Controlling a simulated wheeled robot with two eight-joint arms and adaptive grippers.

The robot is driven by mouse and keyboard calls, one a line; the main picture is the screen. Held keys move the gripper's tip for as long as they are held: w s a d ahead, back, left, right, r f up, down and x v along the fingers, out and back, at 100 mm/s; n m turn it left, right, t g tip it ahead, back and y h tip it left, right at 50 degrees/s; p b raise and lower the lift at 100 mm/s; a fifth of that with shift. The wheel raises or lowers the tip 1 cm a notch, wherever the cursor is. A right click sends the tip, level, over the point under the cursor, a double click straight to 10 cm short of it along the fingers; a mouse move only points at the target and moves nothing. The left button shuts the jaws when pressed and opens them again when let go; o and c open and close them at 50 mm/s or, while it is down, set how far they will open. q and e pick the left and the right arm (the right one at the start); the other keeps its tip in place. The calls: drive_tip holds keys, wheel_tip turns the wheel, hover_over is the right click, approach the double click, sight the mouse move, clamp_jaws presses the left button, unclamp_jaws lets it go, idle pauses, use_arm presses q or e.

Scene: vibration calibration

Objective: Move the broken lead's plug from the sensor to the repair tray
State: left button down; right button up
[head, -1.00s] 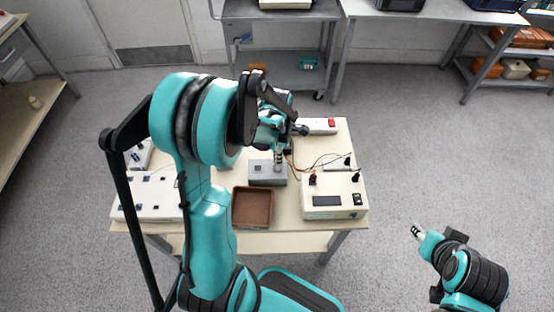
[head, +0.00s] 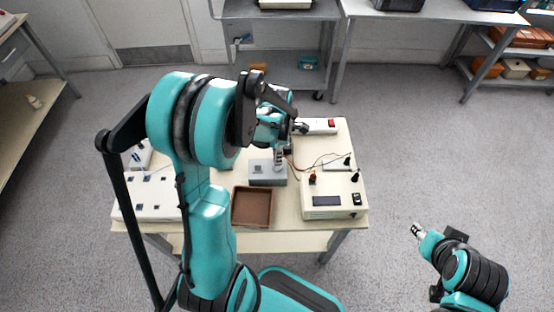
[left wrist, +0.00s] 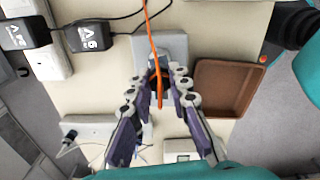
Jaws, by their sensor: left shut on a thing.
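The grey sensor block (head: 266,179) stands on the table; it shows in the left wrist view (left wrist: 174,46) ahead of the fingers. My left gripper (head: 280,160) is over the block's right back part. In the left wrist view its fingers (left wrist: 163,78) are shut on the lead's plug, mostly hidden between the fingertips. The orange lead (left wrist: 152,30) runs to the fingertips. I cannot tell whether the plug still touches the sensor. The brown repair tray (head: 252,222) is empty, in front of the sensor. My right gripper (head: 418,231) is away from the table at the right.
A cream instrument box (head: 333,212) with a dark display and several leads stands right of the tray. A white panel (head: 150,205) is at the left. In the left wrist view, two black adapters (left wrist: 88,36) lie at the upper left.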

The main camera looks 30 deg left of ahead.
use_arm(q)
drive_tip(key=shift+r+p, duration=1.3)
drive_tip(key=shift+r, duration=0.5)
drive_tip(key=shift+f, duration=0.1)
drive_tip(key=shift+s+f+b, duration=0.35)
drive_tip(key=shift+s+b, duration=0.05)
drive_tip(key=shift+s, duration=0.05)
drive_tip(key=b, duration=0.6)
hover_over(261, 201)
drive_tip(key=f, duration=0.7)
drive_tip(key=shift+s+f, duration=0.2)
drive_tip(key=shift+f, duration=0.05)
wheel_tip(261, 201, down, 3)
drive_tip(key=b, duration=0.3)
drive_tip(key=shift+w+f, duration=0.15)
drive_tip(key=shift+f+b, duration=0.75)
drive_tip(key=shift+f, duration=0.35)
